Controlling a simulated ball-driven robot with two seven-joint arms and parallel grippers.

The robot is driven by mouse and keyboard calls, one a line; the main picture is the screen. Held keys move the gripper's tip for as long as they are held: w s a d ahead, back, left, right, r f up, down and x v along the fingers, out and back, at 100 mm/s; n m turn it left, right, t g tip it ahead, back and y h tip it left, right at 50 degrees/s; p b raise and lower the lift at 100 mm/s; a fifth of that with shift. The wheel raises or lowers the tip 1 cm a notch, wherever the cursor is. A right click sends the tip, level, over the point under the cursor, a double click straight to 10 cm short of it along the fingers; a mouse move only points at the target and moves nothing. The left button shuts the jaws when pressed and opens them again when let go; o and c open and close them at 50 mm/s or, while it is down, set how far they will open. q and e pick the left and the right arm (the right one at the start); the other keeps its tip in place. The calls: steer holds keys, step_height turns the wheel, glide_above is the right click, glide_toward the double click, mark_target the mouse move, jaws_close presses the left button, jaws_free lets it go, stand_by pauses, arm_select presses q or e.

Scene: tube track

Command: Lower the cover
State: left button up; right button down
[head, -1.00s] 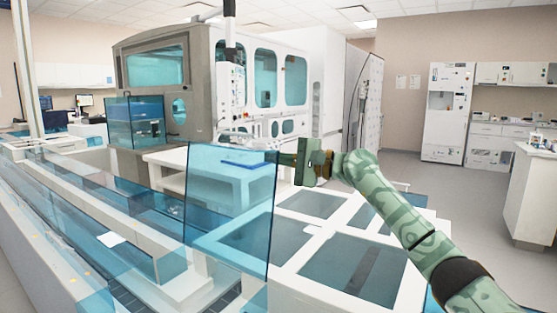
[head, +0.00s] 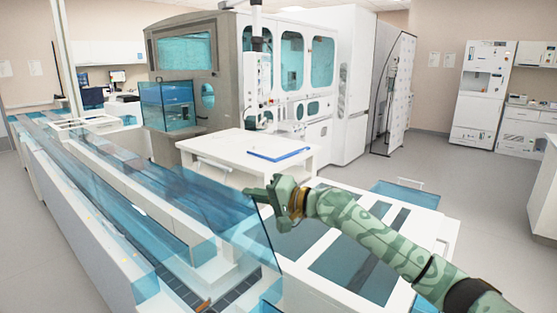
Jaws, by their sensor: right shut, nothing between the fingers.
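The cover (head: 222,218) is a clear blue panel at the right end of the long tube track (head: 75,190) in the head view. It leans low over the track at a shallow slant. Whether it rests on the track edge I cannot tell. My right gripper (head: 254,193) is shut and empty, with its fingers pointing left at the cover's upper right corner. It appears to touch or nearly touch that corner. My left gripper is not in view.
A white table with a blue clipboard (head: 278,154) stands behind the cover. A white bench with dark panels (head: 352,270) lies under my right arm. A large grey and white machine (head: 195,55) stands at the back. Open floor lies to the right.

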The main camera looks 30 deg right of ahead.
mark_target(225, 225)
steer(key=s+a+f+n+p, duration=0.1)
steer(key=a+p, duration=0.1)
steer(key=a, duration=0.1)
steer(key=s+a+f+n+p, duration=0.1)
steer(key=a+p, duration=0.2)
steer(key=s+a+f+n+p, duration=0.1)
steer(key=a+p, duration=0.1)
steer(key=a, duration=0.1)
steer(key=shift+s+f+h+p, duration=0.1)
steer(key=shift+f+h+p, duration=0.1)
steer(key=shift+h+p, duration=0.15)
arm_select(q)
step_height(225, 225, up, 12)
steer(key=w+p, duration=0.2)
steer(key=p, duration=0.1)
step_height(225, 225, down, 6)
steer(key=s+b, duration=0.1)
steer(key=b, duration=0.5)
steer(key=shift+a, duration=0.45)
arm_select(e)
steer(key=s+a+f+n+h, duration=0.1)
steer(key=a+f+n, duration=0.3)
steer(key=f, duration=0.8)
steer(key=s+a+f+n+h, duration=0.2)
steer(key=a+f, duration=0.5)
steer(key=f, duration=0.6)
steer(key=s+n, duration=0.1)
steer(key=n, duration=0.1)
steer(key=shift+a+n, duration=0.4)
